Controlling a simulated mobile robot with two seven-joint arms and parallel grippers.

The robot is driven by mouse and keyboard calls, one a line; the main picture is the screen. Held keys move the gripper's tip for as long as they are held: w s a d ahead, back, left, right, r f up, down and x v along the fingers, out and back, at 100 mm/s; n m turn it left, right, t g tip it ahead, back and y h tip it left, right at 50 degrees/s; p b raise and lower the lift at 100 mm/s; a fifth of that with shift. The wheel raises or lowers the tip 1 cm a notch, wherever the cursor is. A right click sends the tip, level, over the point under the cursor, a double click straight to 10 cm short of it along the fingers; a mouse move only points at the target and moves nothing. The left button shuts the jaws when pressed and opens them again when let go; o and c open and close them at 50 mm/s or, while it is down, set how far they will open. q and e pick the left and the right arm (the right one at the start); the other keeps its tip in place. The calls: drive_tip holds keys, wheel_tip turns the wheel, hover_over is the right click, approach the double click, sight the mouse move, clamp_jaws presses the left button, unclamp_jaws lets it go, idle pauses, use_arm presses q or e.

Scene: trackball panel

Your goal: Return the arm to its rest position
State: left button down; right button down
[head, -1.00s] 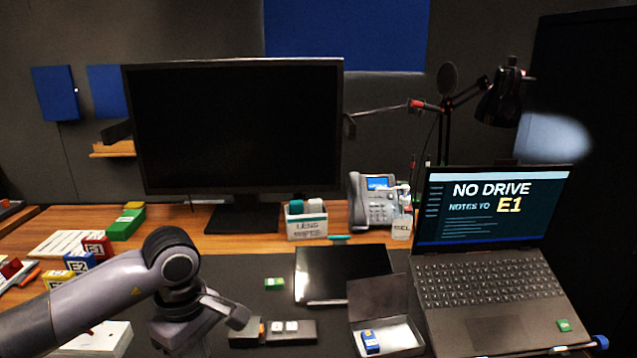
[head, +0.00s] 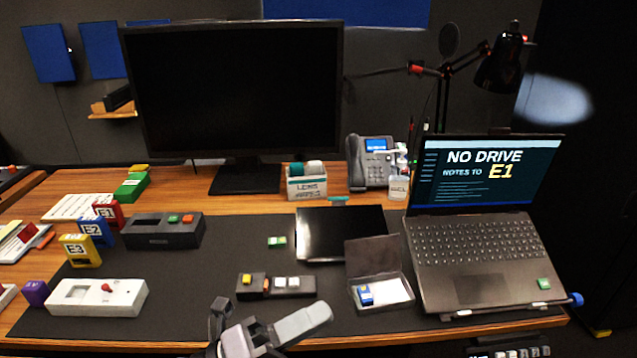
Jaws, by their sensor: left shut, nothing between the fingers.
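My left gripper (head: 268,332) shows at the bottom edge, left of centre, in the head view. It is shut and empty. It is in front of the small dark panel (head: 292,293) with yellow and white buttons and appears apart from it. The rest of my left arm is out of the picture. A white box (head: 125,298) with a red knob sits at the left front of the dark mat. A dark box (head: 150,238) with green and red buttons sits behind it. My right gripper is not in view.
The desk holds a monitor (head: 240,95), a phone (head: 370,160) and a laptop (head: 470,255). An open case (head: 375,255) with a blue piece inside lies left of the laptop. Blocks marked E1 (head: 106,213), E2 and E3 stand at the left. The mat (head: 190,275) is bare between the boxes.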

use_arm(q)
drive_tip(key=w+a+f+n+t+y+p, duration=0.15)
drive_tip(key=a+f+n+t+y, duration=0.9)
drive_tip(key=n, duration=1.15)
drive_tip(key=s+a+f+n+g+y+p, duration=0.1)
drive_tip(key=s+a+f+n+g+y, duration=0.6)
drive_tip(key=s+f+n, duration=0.3)
wheel_tip(320, 180, down, 3)
drive_tip(key=shift+s+a+f+n+g+y, duration=0.1)
drive_tip(key=shift+s+a+n+g+y, duration=0.3)
drive_tip(key=shift+s+a, duration=0.55)
drive_tip(key=shift+w+d, duration=0.1)
